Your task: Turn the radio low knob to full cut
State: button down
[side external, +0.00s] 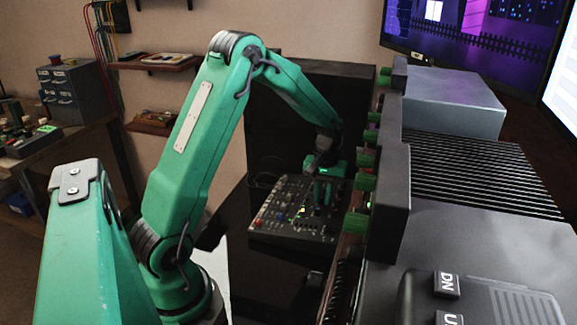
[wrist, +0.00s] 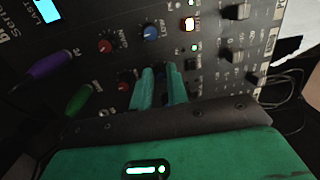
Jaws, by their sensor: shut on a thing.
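The radio's dark control panel (side external: 283,234) carries several small knobs and lit buttons. It also fills most of the wrist view (wrist: 75,28). My gripper (side external: 323,203) is down at the panel's right part in the side view. In the wrist view its two green fingers (wrist: 160,88) point at the panel and are shut on a small knob, mostly hidden between them. The knob's label and pointer cannot be read, so I cannot tell its setting. A red knob (wrist: 123,86) sits just left of the fingers, and a blue knob (wrist: 151,32) lies above them.
In the wrist view, a purple plug (wrist: 50,65) and a green plug (wrist: 79,100) stand up at the left. Another red knob (wrist: 105,46) and several black knobs (wrist: 232,55) are around the fingers. A dark rack unit (side external: 392,170) rises close to the right in the side view.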

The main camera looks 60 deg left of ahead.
jog(key=shift+a, duration=0.15)
jog(key=c, duration=1.7)
grip_release()
jog(key=shift+r, duration=0.1)
jog(key=shift+w+r, duration=0.2)
jog(key=shift+r, duration=3.6)
jog(key=shift+r, duration=0.1)
